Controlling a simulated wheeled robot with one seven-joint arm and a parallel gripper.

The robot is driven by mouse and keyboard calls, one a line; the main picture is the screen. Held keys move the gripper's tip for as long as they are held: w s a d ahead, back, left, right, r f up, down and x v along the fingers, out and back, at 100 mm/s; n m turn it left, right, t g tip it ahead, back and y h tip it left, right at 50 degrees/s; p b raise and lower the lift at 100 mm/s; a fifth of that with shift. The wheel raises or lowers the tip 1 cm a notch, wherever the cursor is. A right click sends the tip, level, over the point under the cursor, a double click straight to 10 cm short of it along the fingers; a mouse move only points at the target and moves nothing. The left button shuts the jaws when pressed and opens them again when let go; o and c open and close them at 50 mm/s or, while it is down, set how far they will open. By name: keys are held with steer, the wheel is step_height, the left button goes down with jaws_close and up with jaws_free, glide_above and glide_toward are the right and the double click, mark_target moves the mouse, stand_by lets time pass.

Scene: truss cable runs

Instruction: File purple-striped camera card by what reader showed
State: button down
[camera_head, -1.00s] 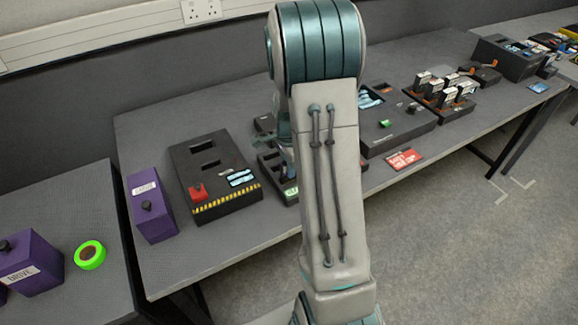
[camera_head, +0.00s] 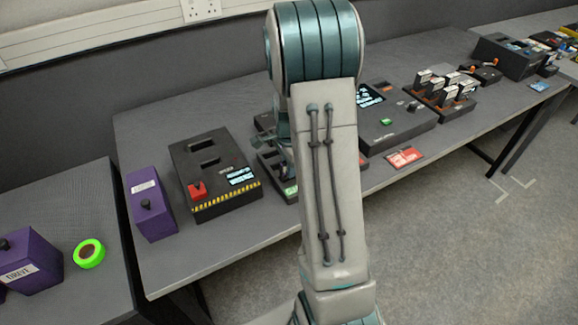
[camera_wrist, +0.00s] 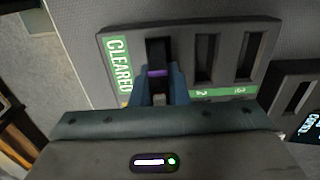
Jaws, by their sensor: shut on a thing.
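In the wrist view, the purple-striped card (camera_wrist: 158,73) is between my gripper's (camera_wrist: 158,84) two blue fingers, its purple stripe showing. The card is at the first slot of a dark rack (camera_wrist: 180,50) with a green label reading CLEARED; the other two slots look empty. How deep the card sits in the slot is hard to tell.
Right of the rack in the wrist view is a dark slotted box (camera_wrist: 296,92) with a lit screen. In the head view, a black-yellow striped box (camera_head: 226,206) stands left of the rack. A black console (camera_head: 395,130) with a screen and a red card (camera_head: 405,157) lie right of my arm.

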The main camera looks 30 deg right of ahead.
steer(key=shift+f+b, duration=0.3)
steer(key=shift+f, duration=0.05)
stand_by(0.5)
steer(key=c, duration=1)
jaws_free()
steer(key=shift+r+p, duration=2.8)
steer(key=shift+r, duration=1.05)
steer(key=shift+f, duration=0.1)
